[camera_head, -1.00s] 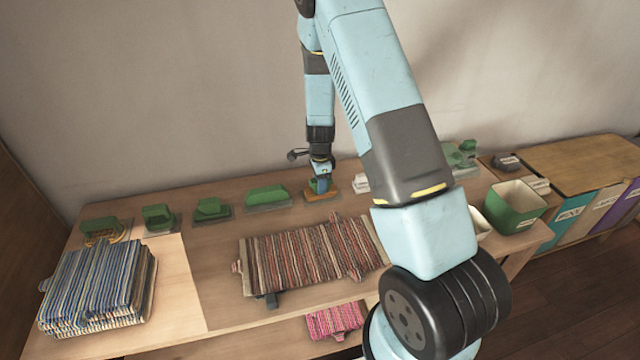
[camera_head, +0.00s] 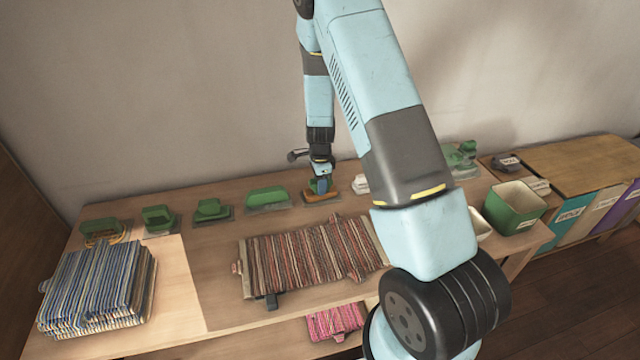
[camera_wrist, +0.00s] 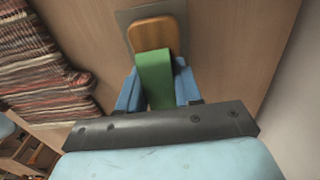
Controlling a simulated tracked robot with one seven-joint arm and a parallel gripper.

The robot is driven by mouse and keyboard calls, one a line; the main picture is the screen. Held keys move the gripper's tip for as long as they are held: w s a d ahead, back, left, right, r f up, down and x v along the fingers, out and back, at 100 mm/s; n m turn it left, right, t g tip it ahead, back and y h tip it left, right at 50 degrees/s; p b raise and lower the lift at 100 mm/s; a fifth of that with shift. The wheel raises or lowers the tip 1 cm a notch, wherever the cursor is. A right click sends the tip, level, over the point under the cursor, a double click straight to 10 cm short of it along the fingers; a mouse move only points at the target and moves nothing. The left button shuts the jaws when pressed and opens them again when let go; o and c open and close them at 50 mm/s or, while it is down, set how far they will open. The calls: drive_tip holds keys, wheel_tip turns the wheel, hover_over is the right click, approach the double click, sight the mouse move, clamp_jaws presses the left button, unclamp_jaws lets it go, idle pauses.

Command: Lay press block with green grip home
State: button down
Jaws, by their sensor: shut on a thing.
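The press block (camera_head: 322,197) has an orange-brown wooden base and a green grip, and stands near the back edge of the table. My gripper (camera_head: 320,184) is over it, with the jaws shut on the green grip. In the wrist view my gripper (camera_wrist: 158,92) has its blue fingers on either side of the green grip (camera_wrist: 155,72). The wooden base (camera_wrist: 153,35) shows beyond them, over a grey plate (camera_wrist: 126,18) at table level. Whether the base touches the plate is hard to tell.
Several green-gripped blocks, one a long block (camera_head: 267,197), line the table's back edge to the left. A striped rug (camera_head: 310,255) lies in front, and a blue rug stack (camera_head: 100,285) at left. A white item (camera_head: 361,184) and a green bin (camera_head: 514,207) are to the right.

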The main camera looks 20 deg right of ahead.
drive_tip(key=shift+f, duration=0.15)
drive_tip(key=c, duration=0.7)
unclamp_jaws()
wheel_tip(320, 180, up, 14)
drive_tip(key=shift+f, duration=0.15)
drive_tip(key=s+r+n+t+y, duration=0.1)
drive_tip(key=s+r+n, duration=0.3)
drive_tip(key=s+r, duration=0.5)
drive_tip(key=s+r+n+t, duration=0.2)
drive_tip(key=s+r+n, duration=0.25)
drive_tip(key=r, duration=0.75)
drive_tip(key=s+r+n+t, duration=0.1)
drive_tip(key=s+r+n, duration=0.2)
drive_tip(key=s, duration=0.3)
drive_tip(key=s+d+r+n, duration=0.1)
drive_tip(key=s+r+n, duration=0.2)
drive_tip(key=s, duration=0.4)
drive_tip(key=s+d+r+n+t+h, duration=0.1)
drive_tip(key=s+r+n, duration=0.2)
drive_tip(key=s, duration=0.3)
drive_tip(key=shift+s+n+t, duration=0.2)
drive_tip(key=shift+n+t, duration=0.05)
drive_tip(key=shift+t, duration=0.05)
